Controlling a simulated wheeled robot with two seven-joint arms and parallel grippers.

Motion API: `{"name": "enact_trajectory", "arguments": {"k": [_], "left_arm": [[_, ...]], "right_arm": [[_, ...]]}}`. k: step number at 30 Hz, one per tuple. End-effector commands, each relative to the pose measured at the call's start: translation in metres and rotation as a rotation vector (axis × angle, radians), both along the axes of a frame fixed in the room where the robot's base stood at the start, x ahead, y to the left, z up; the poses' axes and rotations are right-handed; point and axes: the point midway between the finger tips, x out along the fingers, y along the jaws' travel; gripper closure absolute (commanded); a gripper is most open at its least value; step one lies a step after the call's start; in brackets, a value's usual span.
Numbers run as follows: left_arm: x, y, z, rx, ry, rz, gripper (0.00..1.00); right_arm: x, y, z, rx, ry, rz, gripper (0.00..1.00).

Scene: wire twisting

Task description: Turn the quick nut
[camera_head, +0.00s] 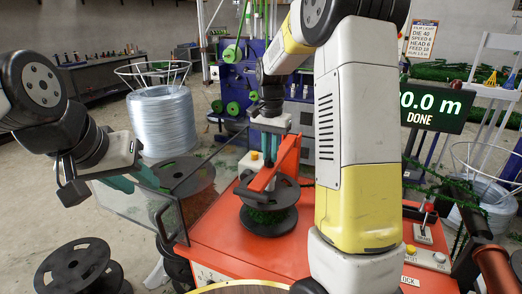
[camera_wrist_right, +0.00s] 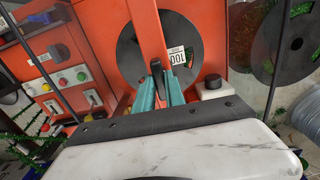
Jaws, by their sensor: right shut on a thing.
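The black spool (camera_head: 268,222), wound with green wire, sits at the red machine below a red arm (camera_head: 262,178). My right gripper (camera_head: 270,143) points down over the machine just behind the spool. In the right wrist view its teal fingers (camera_wrist_right: 169,88) are close together on a small dark part in front of the spool's face (camera_wrist_right: 190,42). This part looks like the quick nut (camera_wrist_right: 157,70); the fingers hide most of it. My left gripper (camera_head: 134,180) is at the clear guard panel (camera_head: 122,205); I cannot tell whether its fingers hold the frame.
The black-framed guard stands out to the left of the red machine (camera_head: 235,238). A black spool (camera_head: 78,272) lies on the floor at the lower left. Buttons and a lever (camera_head: 425,228) are on the machine's right.

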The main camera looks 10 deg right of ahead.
Motion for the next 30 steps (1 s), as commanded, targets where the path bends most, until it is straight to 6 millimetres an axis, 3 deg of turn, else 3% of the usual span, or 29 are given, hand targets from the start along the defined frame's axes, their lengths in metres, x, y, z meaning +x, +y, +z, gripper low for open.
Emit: {"name": "enact_trajectory", "arguments": {"k": [30], "left_arm": [[0.0,0.0,0.0,0.0,0.0,0.0,0.64]], "right_arm": [[0.0004,-0.0003,0.0005,-0.001,-0.002,0.965,1.0]]}}
